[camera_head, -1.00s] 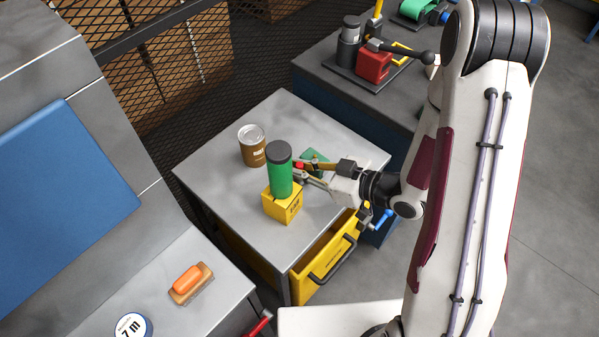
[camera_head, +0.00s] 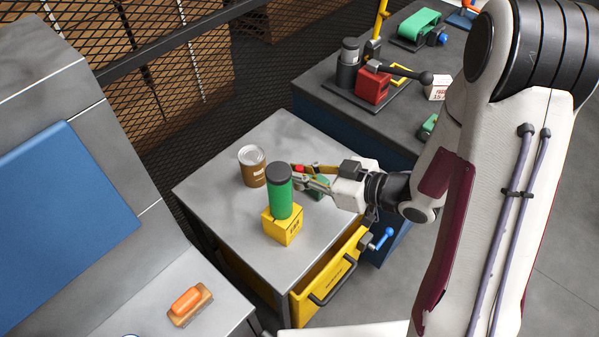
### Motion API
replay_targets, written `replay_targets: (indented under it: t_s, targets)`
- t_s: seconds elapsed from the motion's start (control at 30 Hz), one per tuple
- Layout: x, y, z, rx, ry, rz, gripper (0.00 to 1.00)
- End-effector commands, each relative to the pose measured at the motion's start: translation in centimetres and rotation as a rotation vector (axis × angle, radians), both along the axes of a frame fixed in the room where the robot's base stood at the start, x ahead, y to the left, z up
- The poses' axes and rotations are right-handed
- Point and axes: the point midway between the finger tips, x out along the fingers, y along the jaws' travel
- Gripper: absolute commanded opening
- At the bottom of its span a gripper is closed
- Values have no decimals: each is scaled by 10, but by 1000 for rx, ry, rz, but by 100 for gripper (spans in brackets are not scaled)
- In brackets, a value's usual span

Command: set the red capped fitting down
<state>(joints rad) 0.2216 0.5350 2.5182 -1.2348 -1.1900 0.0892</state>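A small red piece, seemingly the cap of the red capped fitting (camera_head: 299,168), shows at the tips of my gripper (camera_head: 302,174). The fingers appear closed around it; its lower part is hard to make out. My gripper reaches in from the right over the grey-topped cabinet (camera_head: 225,190), just behind and right of a green cylinder with a dark lid (camera_head: 279,195). That cylinder stands upright on a yellow block (camera_head: 283,228). A small green item (camera_head: 320,187) lies below the fingers, partly hidden by them.
A brown can (camera_head: 252,170) stands left of my gripper. The cabinet's yellow drawer (camera_head: 330,280) is open at the front. A dark bench (camera_head: 400,122) with a red block and other tools stands behind. An orange-handled brush (camera_head: 188,304) lies on the left bench. The cabinet's left top is clear.

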Motion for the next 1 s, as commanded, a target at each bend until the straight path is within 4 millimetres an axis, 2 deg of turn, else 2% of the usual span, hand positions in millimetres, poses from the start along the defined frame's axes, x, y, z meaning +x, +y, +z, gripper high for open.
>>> replay_targets:
  t_s: [0.47,0.63,0.77,0.87,1.0]
  targets:
    - [0,0,0,1,-1,0,0]
    - [7,-1,-1,0,0,-8,0]
    - [22,-2,-4,0,-1,-28,0]
    - [41,-5,-7,1,-2,-55,0]
    - [75,-7,-10,1,-2,-106,0]
